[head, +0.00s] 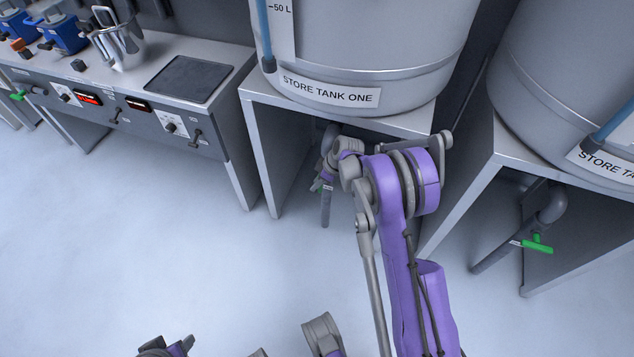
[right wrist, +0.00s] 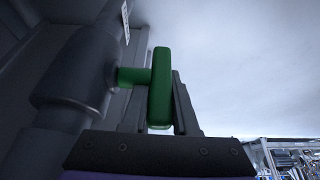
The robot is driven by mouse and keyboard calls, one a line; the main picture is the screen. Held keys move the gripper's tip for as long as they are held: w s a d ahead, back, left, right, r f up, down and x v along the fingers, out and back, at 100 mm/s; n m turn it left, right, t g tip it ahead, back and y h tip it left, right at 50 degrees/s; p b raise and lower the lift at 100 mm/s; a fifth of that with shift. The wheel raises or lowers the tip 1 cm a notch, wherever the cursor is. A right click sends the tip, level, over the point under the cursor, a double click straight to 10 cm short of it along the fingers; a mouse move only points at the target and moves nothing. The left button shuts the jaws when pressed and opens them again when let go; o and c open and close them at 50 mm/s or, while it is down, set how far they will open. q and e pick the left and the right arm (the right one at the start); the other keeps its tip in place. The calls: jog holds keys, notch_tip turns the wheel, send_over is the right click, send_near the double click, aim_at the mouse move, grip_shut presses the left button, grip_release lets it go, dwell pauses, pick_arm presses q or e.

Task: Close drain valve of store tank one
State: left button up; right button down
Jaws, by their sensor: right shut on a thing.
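Store tank one (head: 360,45) is the big grey tank with the STORE TANK ONE label, on a metal stand. Its drain pipe (head: 326,208) hangs beneath the stand, and my right gripper (head: 322,181) reaches in there, largely hiding the valve. In the right wrist view the drain valve's green handle (right wrist: 160,88) stands upright in the picture, between the two fingers of my right gripper (right wrist: 160,76), which are shut on it. A short green stem joins it to the grey valve body (right wrist: 82,75). Part of my left arm's end (head: 165,346) shows at the bottom edge; its fingers are unclear.
The stand's legs (head: 262,155) flank the valve. To the right, a second tank (head: 570,75) has its own green valve handle (head: 538,243). A control bench (head: 215,135) with a metal jug (head: 120,45) stands at the left. The pale floor in front is clear.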

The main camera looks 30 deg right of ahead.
jog(key=t+y+b, duration=0.1)
jog(key=t+y, duration=0.1)
jog(key=t+y+b, duration=0.2)
jog(key=t, duration=0.1)
jog(key=t+y+b, duration=0.1)
jog(key=t+y, duration=0.1)
jog(key=t, duration=0.1)
jog(key=shift+s+d+r+y+b, duration=0.1)
jog(key=shift+d+r+y+b, duration=0.05)
jog(key=shift+r+y+b, duration=0.2)
jog(key=shift+s+r+t+y+b, duration=0.15)
jog(key=shift+t+y+b, duration=0.4)
jog(key=shift+t+y, duration=0.35)
jog(key=shift+d+r+t+y, duration=0.1)
jog(key=shift+r+t+y, duration=0.1)
jog(key=shift+t+y, duration=1.2)
jog(key=shift+t, duration=0.4)
jog(key=c, duration=0.7)
grip_release()
jog(key=shift+s+d, duration=0.1)
jog(key=shift+s, duration=0.05)
